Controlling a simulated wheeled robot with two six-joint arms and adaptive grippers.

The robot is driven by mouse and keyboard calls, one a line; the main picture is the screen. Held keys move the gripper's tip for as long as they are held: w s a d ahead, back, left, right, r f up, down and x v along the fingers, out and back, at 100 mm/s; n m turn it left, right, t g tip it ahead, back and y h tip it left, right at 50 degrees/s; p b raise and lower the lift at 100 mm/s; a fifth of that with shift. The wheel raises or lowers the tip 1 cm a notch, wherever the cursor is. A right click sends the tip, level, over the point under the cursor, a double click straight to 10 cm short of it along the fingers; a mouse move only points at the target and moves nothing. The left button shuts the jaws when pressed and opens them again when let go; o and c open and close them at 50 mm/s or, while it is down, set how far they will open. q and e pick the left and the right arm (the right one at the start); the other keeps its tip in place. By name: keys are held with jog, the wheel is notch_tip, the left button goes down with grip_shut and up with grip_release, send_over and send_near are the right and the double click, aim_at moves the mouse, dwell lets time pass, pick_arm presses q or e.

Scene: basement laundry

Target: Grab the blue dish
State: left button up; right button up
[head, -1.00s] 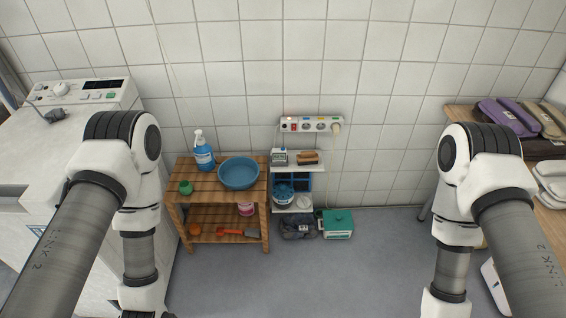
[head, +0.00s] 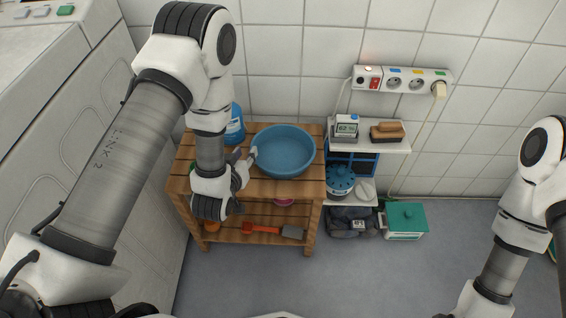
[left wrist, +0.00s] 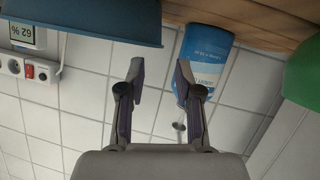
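The blue dish (head: 284,152) is a round, empty bowl upright on top of the wooden shelf table (head: 262,188). My left gripper (head: 251,156) is at the dish's left rim in the head view. In the left wrist view, which is upside down, the left gripper (left wrist: 160,75) is open with nothing between its fingers. Part of the dish (left wrist: 85,18) fills that view's upper left, close to one fingertip; I cannot tell if they touch. My right gripper is out of view; only its arm shows at the right.
A blue bottle (head: 235,128) stands left of the dish, partly hidden by my arm; it also shows in the left wrist view (left wrist: 206,60). A green object (left wrist: 302,75) is near it. A small shelf (head: 385,141) with a display device (head: 346,128) and a brush (head: 387,132) stands right.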

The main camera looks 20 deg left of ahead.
pick_arm(q)
jog(key=b+x, duration=0.1)
jog(key=x, duration=0.4)
jog(key=shift+d+f+b, duration=0.25)
jog(key=shift+d+b, duration=0.05)
jog(key=shift+b, duration=0.1)
jog(key=shift+w, duration=0.2)
jog(key=shift+r, duration=0.1)
jog(key=shift+c, duration=0.3)
grip_shut()
jog(key=shift+s, duration=0.1)
